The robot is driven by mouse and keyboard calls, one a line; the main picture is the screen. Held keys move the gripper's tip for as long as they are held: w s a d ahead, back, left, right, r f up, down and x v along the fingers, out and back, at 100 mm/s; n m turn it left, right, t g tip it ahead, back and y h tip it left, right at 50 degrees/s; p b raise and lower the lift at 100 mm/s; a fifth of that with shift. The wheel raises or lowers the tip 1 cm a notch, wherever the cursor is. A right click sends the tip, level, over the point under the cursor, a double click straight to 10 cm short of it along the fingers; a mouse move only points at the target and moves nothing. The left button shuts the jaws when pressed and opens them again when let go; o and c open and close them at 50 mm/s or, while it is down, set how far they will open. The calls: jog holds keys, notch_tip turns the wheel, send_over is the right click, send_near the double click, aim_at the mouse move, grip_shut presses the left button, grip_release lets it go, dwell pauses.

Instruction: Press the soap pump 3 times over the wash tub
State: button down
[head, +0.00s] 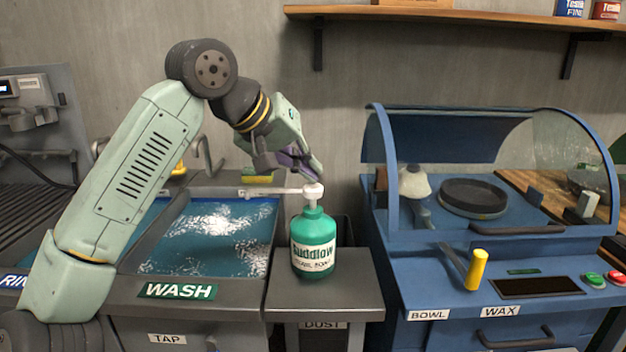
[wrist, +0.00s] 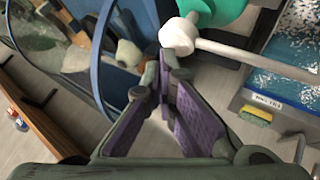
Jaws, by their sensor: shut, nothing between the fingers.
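The soap pump is a teal bottle (head: 314,243) with a white pump head (head: 313,190), upright on a grey stand between the wash tub and the blue machine. Its long white spout (head: 270,191) points left over the tub. The wash tub (head: 275,225) holds blue water with white foam. My gripper (head: 318,178) is shut and empty, pointing down just above the pump head. In the wrist view the closed fingertips (wrist: 167,58) are right beside the white pump head (wrist: 178,35); I cannot tell whether they touch.
A blue machine with a clear curved hood (head: 460,150) stands close on the right, with a yellow-handled lever (head: 477,270). A wooden shelf (head: 440,14) hangs above. A yellow sponge (wrist: 255,115) lies behind the tub.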

jog(key=shift+r, duration=0.35)
notch_tip(320, 180, up, 5)
jog(key=p, duration=0.4)
jog(key=shift+r+p, duration=0.1)
jog(key=shift+p, duration=0.2)
dwell(1.6)
